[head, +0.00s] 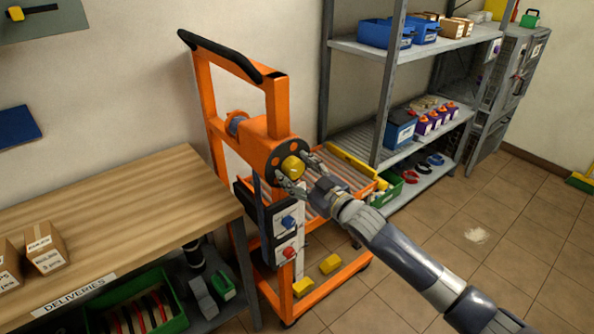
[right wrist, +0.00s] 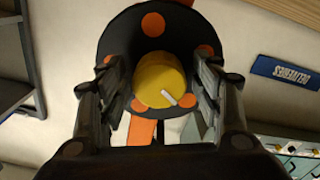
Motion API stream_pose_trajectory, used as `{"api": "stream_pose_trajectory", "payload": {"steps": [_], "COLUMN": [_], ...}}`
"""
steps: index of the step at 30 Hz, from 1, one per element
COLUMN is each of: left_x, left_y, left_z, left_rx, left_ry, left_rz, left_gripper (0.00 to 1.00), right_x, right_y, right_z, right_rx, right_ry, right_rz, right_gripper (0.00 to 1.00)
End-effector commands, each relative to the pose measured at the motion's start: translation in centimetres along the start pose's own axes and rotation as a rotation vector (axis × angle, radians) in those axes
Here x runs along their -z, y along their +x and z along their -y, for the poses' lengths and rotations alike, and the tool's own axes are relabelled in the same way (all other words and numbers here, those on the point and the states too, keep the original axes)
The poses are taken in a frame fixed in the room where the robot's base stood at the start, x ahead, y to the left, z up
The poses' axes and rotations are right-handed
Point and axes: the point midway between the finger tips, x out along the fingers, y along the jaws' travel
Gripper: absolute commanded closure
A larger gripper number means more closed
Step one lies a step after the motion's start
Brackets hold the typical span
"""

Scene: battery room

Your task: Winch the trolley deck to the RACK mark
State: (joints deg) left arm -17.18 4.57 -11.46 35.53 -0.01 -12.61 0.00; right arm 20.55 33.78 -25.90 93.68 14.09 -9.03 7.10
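The orange trolley (head: 206,100) stands against the wall between bench and shelving. Its winch drum housing (head: 255,148) carries a dark round plate with a yellow knob (head: 293,167). The knob also shows in the right wrist view (right wrist: 157,80), with a white stripe. My right gripper (head: 290,172) has its fingers on either side of the knob, with a gap visible on both sides in the wrist view. The deck (head: 335,172), with an orange rim and grey slats, is partly hidden behind my right arm. I cannot make out the RACK mark. My left gripper is not in view.
A wooden bench (head: 120,215) marked DELIVERIES is at the left. Metal shelving (head: 355,48) with bins and boxes stands behind the trolley. Yellow blocks (head: 330,263) lie by the trolley base. A panel with blue and red parts (head: 288,238) hangs on its mast.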

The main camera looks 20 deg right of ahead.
Motion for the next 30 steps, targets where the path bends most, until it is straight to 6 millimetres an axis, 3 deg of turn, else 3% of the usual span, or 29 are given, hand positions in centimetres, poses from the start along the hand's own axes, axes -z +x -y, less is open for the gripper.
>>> {"api": "stream_pose_trajectory", "payload": {"steps": [9, 14, 30], "left_x": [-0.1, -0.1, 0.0], "left_y": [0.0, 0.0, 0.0], "left_z": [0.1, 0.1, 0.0], "left_rx": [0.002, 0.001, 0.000], "left_ry": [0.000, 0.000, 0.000], "left_rz": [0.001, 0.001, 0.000], "left_gripper": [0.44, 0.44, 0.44], "right_x": [0.2, 0.1, 0.0], "right_y": [0.0, -1.0, -9.6], "right_z": [-0.1, 0.0, 0.0], "right_rx": [-0.001, 0.000, 0.000], "right_ry": [0.000, 0.001, 0.000], "right_rz": [-0.004, -0.002, -0.001], "right_gripper": [0.36, 0.36, 0.36]}}
